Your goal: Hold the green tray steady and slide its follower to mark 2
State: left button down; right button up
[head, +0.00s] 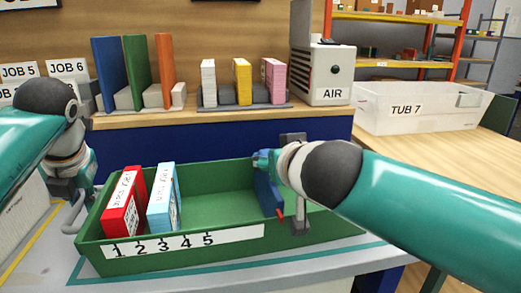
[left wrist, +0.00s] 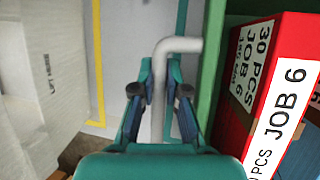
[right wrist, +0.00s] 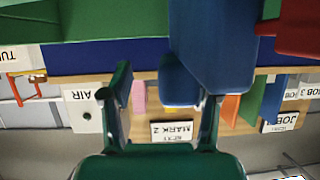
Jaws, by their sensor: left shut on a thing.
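The green tray (head: 190,258) sits on the bench, with a strip marked 1 to 5 along its front wall. A red box (head: 124,205) and a light blue box (head: 163,200) stand at its left end. The blue follower (head: 267,195), with a red lever, stands towards the tray's right end, right of the 5. My left gripper (left wrist: 165,92) is shut on the grey handle (left wrist: 168,46) at the tray's left end. My right gripper (right wrist: 164,100) is open at the follower's top. In the right wrist view the follower (right wrist: 215,45) is beside one finger; contact is unclear.
Behind the tray, a wooden shelf holds coloured binders (head: 138,72), small coloured blocks and the AIR unit (head: 322,75). TUB 7 (head: 418,108) stands at the right. A MARK 2 card (right wrist: 171,131) shows upside down. The tray between light blue box and follower is empty.

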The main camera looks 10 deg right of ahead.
jog(key=d, duration=1.1)
jog(key=v, duration=0.9)
jog(key=shift+s+r, duration=0.2)
jog(key=shift+s, duration=0.05)
jog(key=shift+a, duration=0.2)
jog(key=x, duration=1)
jog(key=shift+a, duration=0.3)
jog(key=shift+w, duration=0.1)
grip_shut()
